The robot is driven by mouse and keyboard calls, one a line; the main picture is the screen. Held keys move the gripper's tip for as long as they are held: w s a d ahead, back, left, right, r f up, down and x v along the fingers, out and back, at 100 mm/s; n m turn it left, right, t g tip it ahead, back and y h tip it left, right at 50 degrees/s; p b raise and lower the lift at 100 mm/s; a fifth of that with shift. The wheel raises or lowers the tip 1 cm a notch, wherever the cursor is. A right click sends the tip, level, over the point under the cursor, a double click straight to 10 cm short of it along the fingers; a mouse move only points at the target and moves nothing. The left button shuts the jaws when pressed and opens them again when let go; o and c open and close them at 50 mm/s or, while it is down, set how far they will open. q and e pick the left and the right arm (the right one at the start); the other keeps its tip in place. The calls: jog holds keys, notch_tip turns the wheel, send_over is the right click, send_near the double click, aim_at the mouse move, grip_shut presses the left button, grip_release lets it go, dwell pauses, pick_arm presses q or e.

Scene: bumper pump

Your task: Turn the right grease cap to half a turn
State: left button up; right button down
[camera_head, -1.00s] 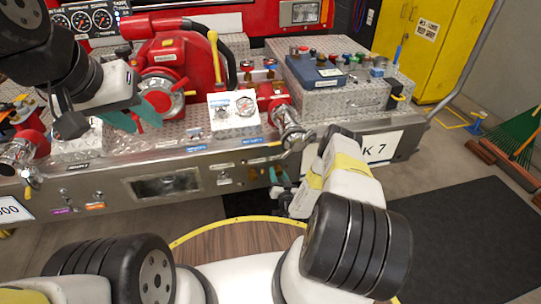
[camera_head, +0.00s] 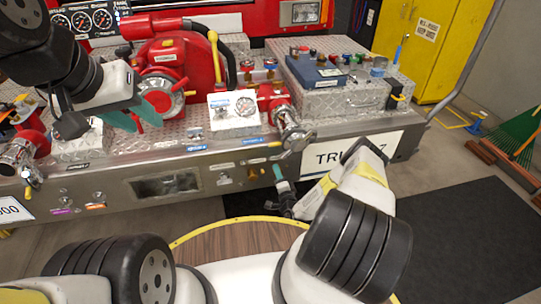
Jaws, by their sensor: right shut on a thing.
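My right gripper (camera_head: 279,174) is at the front panel (camera_head: 120,190) of the bumper, below the round chrome outlet at its right end. Its teal fingers point up to the panel and are shut on a small fitting, which appears to be the right grease cap. The fingers and wrist hide the cap, so its turn cannot be read. Small brass fittings (camera_head: 253,173) sit on the panel just left of the fingers. My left gripper (camera_head: 135,117) is open and empty, its teal fingers spread above the deck in front of the red pump.
The red pump (camera_head: 172,55), a white gauge box (camera_head: 233,112) and the chrome outlet (camera_head: 292,132) stand on the tread-plate deck. A truck number plate (camera_head: 340,152) is partly behind my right arm. A dark mat (camera_head: 470,235) lies on the clear floor at right.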

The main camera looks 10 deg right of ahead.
jog(key=m, duration=0.4)
jog(key=shift+s+m, duration=0.1)
jog(key=shift+m, duration=0.2)
jog(key=m, duration=1.3)
jog(key=shift+m, duration=0.4)
jog(key=c, duration=0.9)
grip_release()
